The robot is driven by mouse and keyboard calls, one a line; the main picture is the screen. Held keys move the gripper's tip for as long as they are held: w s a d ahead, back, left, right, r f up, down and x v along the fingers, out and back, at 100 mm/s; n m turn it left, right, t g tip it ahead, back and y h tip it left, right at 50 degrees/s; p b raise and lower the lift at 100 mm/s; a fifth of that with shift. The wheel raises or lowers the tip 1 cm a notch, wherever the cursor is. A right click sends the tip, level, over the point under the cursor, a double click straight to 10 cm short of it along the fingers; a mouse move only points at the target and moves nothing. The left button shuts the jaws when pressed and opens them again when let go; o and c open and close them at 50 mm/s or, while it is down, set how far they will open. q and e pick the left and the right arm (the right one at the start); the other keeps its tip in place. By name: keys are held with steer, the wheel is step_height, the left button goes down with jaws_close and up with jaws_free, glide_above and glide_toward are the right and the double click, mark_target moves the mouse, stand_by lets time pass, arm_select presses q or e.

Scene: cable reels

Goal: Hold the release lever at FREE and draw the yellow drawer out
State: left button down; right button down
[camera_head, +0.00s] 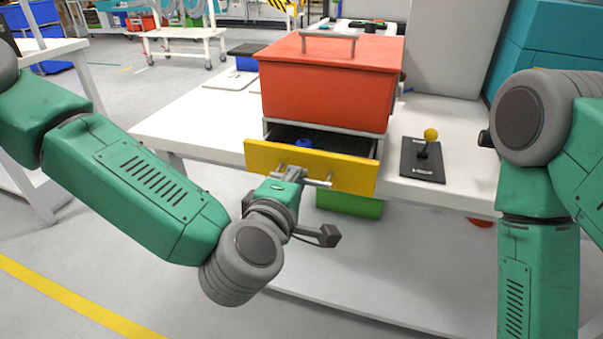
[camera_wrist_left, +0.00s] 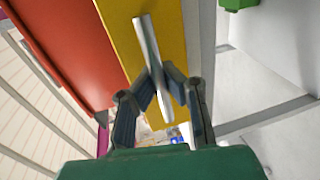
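The yellow drawer (camera_head: 352,176) under the red cabinet (camera_head: 325,90) stands partly out, and its dark inside shows behind the front. My left gripper (camera_head: 305,178) is at the drawer's grey bar handle (camera_head: 318,183). In the left wrist view the fingers (camera_wrist_left: 160,82) close on both sides of the bar handle (camera_wrist_left: 146,40), in front of the yellow front (camera_wrist_left: 170,30). The release lever (camera_head: 428,143) has a yellow ball knob and stands on a black plate (camera_head: 422,165) right of the cabinet. Nothing touches it. My right arm is at the right edge; its gripper is out of view.
A small blue thing (camera_head: 303,143) lies in the drawer. A green part (camera_head: 350,205) shows below the drawer. Open floor lies in front.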

arm_select(q)
steer(key=c, duration=1.8)
jaws_free()
steer(key=shift+s+d, duration=0.1)
steer(key=shift+s, duration=0.85)
steer(key=shift+o, duration=1)
steer(key=v, duration=0.6)
steer(key=shift+s+a, duration=0.25)
steer(key=shift+a, duration=0.05)
